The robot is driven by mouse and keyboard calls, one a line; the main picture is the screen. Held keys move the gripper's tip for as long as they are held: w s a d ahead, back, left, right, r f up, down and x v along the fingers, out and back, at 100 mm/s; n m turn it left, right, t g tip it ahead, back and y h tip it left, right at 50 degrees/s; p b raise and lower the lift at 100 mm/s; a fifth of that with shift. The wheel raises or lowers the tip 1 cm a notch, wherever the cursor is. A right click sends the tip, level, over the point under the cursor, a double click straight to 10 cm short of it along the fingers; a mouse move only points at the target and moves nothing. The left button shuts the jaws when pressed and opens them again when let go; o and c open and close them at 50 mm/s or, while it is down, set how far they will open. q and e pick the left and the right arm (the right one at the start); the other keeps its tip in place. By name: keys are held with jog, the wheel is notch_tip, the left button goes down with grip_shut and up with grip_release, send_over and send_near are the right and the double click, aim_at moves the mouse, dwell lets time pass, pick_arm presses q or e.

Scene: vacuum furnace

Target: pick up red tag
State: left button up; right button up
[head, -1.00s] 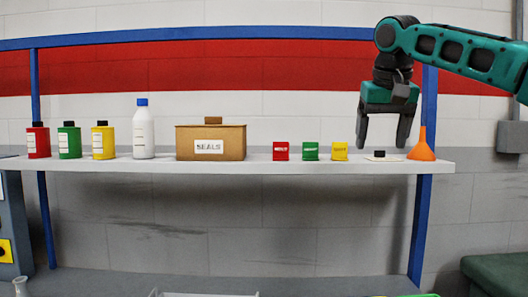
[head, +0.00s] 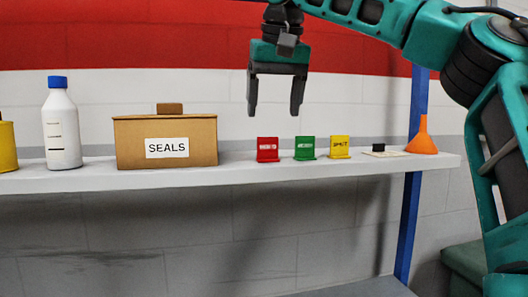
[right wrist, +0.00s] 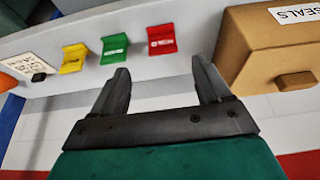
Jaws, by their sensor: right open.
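The red tag (head: 268,150) stands on the white shelf (head: 235,177), between the seals box and the green tag (head: 304,148). My right gripper (head: 274,112) is open and empty, above the red tag and apart from it. In the right wrist view the red tag (right wrist: 161,40) shows beyond the open fingers (right wrist: 160,72), between their tips. The yellow tag (head: 339,147) stands to the right of the green one. My left gripper is not in view.
A cardboard box labelled SEALS (head: 135,145) stands close left of the red tag. A white bottle (head: 62,130) with a blue cap stands further left. A small black object on a white card (head: 379,150) and an orange funnel (head: 423,138) are at the right. A blue post (head: 408,220) supports the shelf.

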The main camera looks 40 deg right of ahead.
aim_at(268, 139)
jog(key=x, duration=0.9)
jog(key=shift+w+a, duration=0.15)
jog(key=shift+a, duration=0.05)
jog(key=shift+c, duration=0.3)
jog(key=c, duration=1)
